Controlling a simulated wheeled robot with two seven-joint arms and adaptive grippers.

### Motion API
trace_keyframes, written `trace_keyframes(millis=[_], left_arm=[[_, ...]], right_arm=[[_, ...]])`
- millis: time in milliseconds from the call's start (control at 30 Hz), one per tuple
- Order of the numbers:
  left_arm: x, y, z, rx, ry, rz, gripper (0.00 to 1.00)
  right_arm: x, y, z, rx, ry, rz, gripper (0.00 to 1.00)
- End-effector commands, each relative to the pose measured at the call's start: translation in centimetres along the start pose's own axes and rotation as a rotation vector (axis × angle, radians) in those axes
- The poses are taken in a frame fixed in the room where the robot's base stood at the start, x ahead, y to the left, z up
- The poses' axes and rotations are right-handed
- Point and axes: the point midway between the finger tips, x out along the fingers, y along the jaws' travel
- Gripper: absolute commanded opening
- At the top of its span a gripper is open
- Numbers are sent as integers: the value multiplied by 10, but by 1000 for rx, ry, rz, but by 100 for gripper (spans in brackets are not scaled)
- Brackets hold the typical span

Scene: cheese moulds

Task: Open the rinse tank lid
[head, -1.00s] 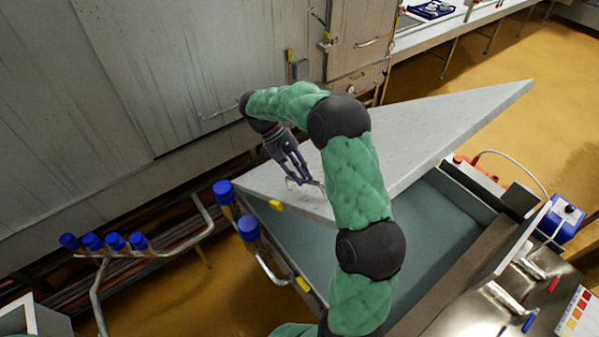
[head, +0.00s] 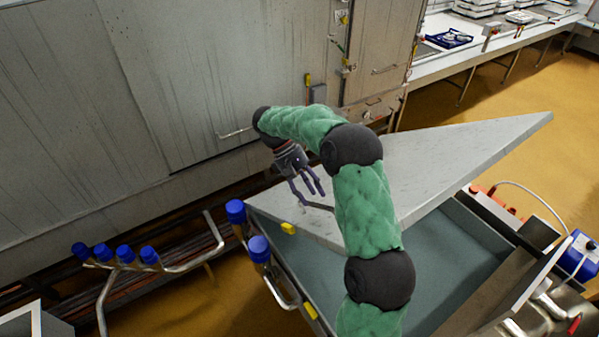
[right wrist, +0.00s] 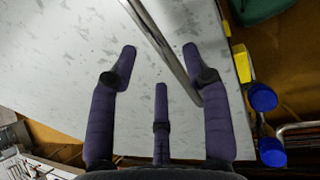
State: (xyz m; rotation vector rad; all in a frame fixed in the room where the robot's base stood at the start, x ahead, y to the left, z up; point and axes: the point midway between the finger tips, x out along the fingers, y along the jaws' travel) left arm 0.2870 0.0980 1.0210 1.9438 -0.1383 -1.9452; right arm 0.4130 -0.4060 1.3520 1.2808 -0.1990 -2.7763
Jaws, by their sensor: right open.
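The rinse tank lid (head: 440,163) is a large grey-white panel, raised and tilted over the tank (head: 455,250), whose blue-grey inside shows below it. My right gripper (head: 309,200) is over the lid's near left part, beside the lid's thin metal handle (head: 320,207). In the right wrist view the three dark fingers (right wrist: 160,70) are spread, and the handle bar (right wrist: 165,50) runs slantwise between two of them, with nothing gripped. My green right arm hides the middle of the lid and part of its edge. My left gripper is not in view.
Blue-capped pipe fittings (head: 258,248) and a yellow block (head: 288,228) sit at the tank's left edge. A pipe rack with blue caps (head: 124,254) stands left. A blue device (head: 580,257) is at the right. A large grey cabinet (head: 200,80) stands behind.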

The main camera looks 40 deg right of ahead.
Motion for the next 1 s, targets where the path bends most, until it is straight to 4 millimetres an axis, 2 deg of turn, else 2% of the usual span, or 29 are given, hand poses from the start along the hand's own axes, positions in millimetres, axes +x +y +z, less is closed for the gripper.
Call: trace_keyframes(millis=[100,400,1000], left_arm=[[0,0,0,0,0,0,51],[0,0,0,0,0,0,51],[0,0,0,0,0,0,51]], right_arm=[[-25,0,-1,0,4,1,48],[-76,0,-2,-1,3,0,48],[-94,0,-1,-1,3,0,48]])
